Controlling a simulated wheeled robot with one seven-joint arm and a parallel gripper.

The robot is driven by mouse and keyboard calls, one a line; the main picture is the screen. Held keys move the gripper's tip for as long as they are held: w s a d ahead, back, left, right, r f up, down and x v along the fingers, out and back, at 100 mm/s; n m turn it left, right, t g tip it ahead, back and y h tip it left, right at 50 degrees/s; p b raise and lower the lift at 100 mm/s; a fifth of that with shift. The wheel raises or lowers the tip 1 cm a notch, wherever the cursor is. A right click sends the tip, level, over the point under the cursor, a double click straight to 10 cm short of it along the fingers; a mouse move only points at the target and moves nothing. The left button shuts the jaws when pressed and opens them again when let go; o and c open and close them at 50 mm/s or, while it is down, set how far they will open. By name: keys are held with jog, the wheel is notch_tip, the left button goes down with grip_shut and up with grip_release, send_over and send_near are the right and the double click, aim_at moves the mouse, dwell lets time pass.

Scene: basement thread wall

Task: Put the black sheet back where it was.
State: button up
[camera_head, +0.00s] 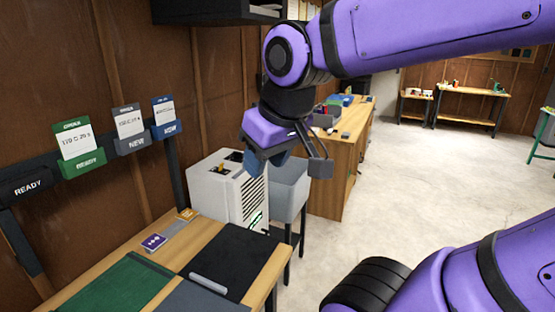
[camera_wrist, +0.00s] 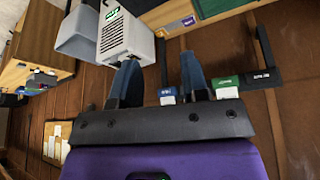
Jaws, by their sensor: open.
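My gripper (camera_head: 300,164) is open in mid-air, above and in front of the grey machine, with nothing between its fingers. Its fingers also show in the wrist view (camera_wrist: 160,75). A black wall holder (camera_head: 27,184) marked READY, at the far left, shows no sheet standing in it. Green (camera_head: 75,140), grey (camera_head: 129,121) and blue (camera_head: 164,109) sheets stand in matching wall holders to its right. A flat black panel (camera_head: 236,256) lies on the right of the wooden table. I cannot tell whether it is the black sheet; no other loose black sheet shows.
The wooden table (camera_head: 205,235) carries a green mat (camera_head: 122,287), a grey bar (camera_head: 221,287) and small purple (camera_head: 154,242) and orange cards. Behind stand the grey-white machine (camera_head: 228,190) and a grey bin (camera_head: 290,190).

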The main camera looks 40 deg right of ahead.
jog(key=shift+s+r, duration=0.2)
jog(key=shift+s, duration=0.55)
jog(key=shift+s+r, duration=0.15)
jog(key=shift+s, duration=0.6)
